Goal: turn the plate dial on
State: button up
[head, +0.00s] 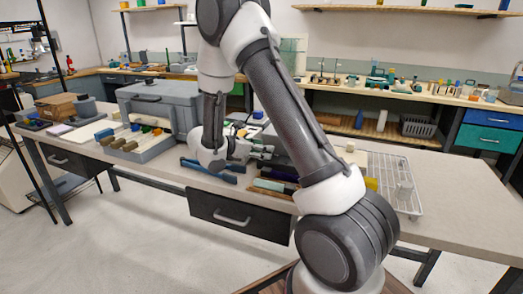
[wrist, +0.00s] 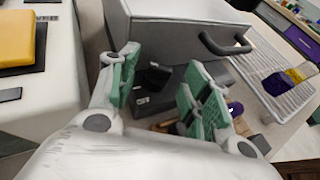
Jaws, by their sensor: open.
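My gripper (wrist: 162,62) is open, with its green-padded fingers apart and nothing held between them. It also shows in the head view (head: 262,151), low over the middle of the bench and partly behind my arm. In the wrist view a black block with small pale marks (wrist: 150,90) sits beyond and between the fingers, apart from them as far as I can see. A pale device (wrist: 55,85) with a dark slab and a yellow block (wrist: 25,38) stands at the left. I cannot tell which part is the plate dial or how it is turned.
A grey box (wrist: 185,32) with a dark handle (wrist: 225,45) stands just past the fingers. A wire rack (wrist: 285,100) lies at the right, also in the head view (head: 408,190). Blue tools (head: 208,172) lie near the bench front. A large grey case (head: 160,103) stands left.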

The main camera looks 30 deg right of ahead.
jog(key=shift+d+f, duration=0.1)
jog(key=shift+d, duration=0.1)
jog(key=c, duration=1)
jog(key=shift+w+m+g, duration=0.25)
jog(key=shift+m+g, duration=0.35)
jog(key=shift+g, duration=0.1)
jog(key=shift+c, duration=0.2)
jog(key=shift+w+m+g, duration=0.15)
jog(key=shift+m+g, duration=0.85)
jog(key=o, duration=1)
jog(key=shift+o, duration=0.2)
jog(key=shift+a, duration=0.15)
